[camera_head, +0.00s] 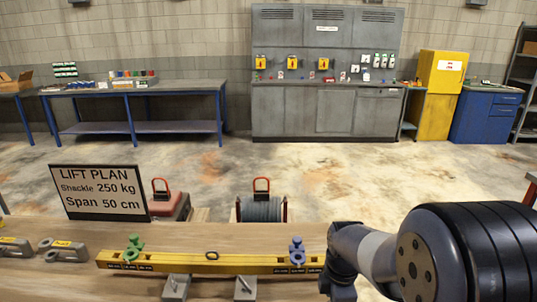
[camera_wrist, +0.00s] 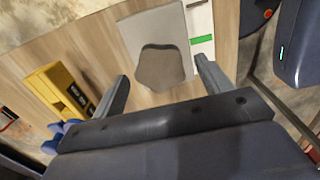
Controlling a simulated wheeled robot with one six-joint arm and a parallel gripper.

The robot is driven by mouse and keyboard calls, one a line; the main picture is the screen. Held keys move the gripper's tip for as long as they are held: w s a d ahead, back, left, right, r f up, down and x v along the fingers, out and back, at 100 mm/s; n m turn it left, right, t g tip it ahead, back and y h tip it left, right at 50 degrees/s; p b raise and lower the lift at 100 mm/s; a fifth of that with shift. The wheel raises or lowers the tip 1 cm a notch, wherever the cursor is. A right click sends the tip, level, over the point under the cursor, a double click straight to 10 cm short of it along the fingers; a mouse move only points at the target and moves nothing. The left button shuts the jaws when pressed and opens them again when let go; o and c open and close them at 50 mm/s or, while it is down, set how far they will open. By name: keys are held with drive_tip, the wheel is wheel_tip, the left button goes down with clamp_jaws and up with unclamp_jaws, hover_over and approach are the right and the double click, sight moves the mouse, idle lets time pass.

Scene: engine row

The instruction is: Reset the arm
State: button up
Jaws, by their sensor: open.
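My arm comes in at the right of the head view, over the bench (camera_head: 200,232). Its end there is partly cut off by the lower edge, and the fingers do not show clearly. In the wrist view my gripper (camera_wrist: 161,72) is open, its two fingers spread wide with nothing held between them. Beyond the fingers lies a pale grey piece (camera_wrist: 144,32) with a rounded, darker brownish-grey area and a green mark on a white strip beside it. The end of a yellow beam (camera_wrist: 52,88) shows to the left, with a blue part beside it.
The yellow beam (camera_head: 180,262) lies along the bench with a green shackle (camera_head: 133,246) and a blue shackle (camera_head: 297,252). A lift plan sign (camera_head: 100,192) reads 250 kg, 50 cm. Open floor (camera_head: 290,170) lies behind.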

drive_tip(key=shift+f, duration=0.6)
drive_tip(key=m, duration=0.5)
drive_tip(key=shift+m, duration=0.3)
drive_tip(key=m, duration=1.2)
drive_tip(key=shift+r+p, duration=0.1)
drive_tip(key=shift+p, duration=0.3)
drive_tip(key=m, duration=0.6)
